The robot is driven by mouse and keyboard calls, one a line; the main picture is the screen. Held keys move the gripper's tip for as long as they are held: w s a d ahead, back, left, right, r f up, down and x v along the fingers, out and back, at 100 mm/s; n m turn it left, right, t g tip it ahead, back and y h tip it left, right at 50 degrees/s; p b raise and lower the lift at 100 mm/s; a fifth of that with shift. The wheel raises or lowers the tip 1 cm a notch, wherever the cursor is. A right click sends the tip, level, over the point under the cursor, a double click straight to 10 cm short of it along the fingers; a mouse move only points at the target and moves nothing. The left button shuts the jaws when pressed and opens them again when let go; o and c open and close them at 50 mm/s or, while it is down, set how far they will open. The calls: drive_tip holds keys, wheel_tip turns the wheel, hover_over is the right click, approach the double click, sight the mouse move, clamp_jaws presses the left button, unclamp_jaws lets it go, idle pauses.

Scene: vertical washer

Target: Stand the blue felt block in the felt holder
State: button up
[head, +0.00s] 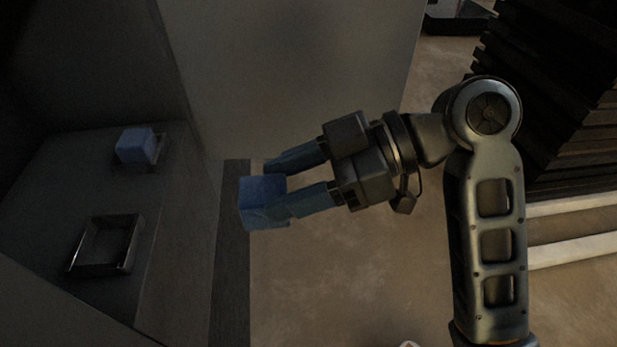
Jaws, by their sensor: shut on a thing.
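A blue block (260,190) is between the blue-grey fingers of my gripper (278,188), which is shut on it. The block is held out past the counter's right edge, in the middle of the head view. An open square frame with low dark metal walls (133,243), which looks like the felt holder, stands empty on the counter to the left of and below the gripper in the picture. The lower side of the held block is hidden from this view.
A second blue block (135,146) sits at the back of the counter (75,185), against or in a small dark piece whose shape is unclear. A pale upright panel (290,70) rises behind the gripper. Dark stacked slats (555,110) stand at the right.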

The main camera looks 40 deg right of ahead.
sight(241, 191)
drive_tip(key=shift+w+a+f+b, duration=0.1)
drive_tip(key=shift+w+a+b, duration=0.5)
drive_tip(key=shift+w+a, duration=0.4)
drive_tip(key=shift+w+a+f+b, duration=0.1)
drive_tip(key=shift+w+a+b, duration=0.55)
drive_tip(key=shift+a, duration=0.5)
drive_tip(key=shift+w+a+p, duration=0.15)
drive_tip(key=shift+w+a, duration=1.55)
drive_tip(key=shift+a, duration=0.45)
drive_tip(key=shift+w+a+p, duration=0.2)
drive_tip(key=shift+w+a, duration=1.5)
drive_tip(key=shift+a, duration=0.5)
drive_tip(key=shift+w+a+p, duration=0.15)
drive_tip(key=shift+w+a, duration=1.55)
drive_tip(key=shift+a, duration=0.45)
drive_tip(key=shift+w+a+f+b, duration=0.1)
drive_tip(key=shift+a+f+b, duration=0.05)
drive_tip(key=shift+f+b, duration=0.15)
drive_tip(key=shift+w+a+f+b, duration=0.1)
drive_tip(key=shift+f+b, duration=0.1)
drive_tip(key=shift+f, duration=0.15)
drive_tip(key=shift+f+b, duration=1.1)
drive_tip(key=shift+f, duration=0.4)
drive_tip(key=o, duration=1.1)
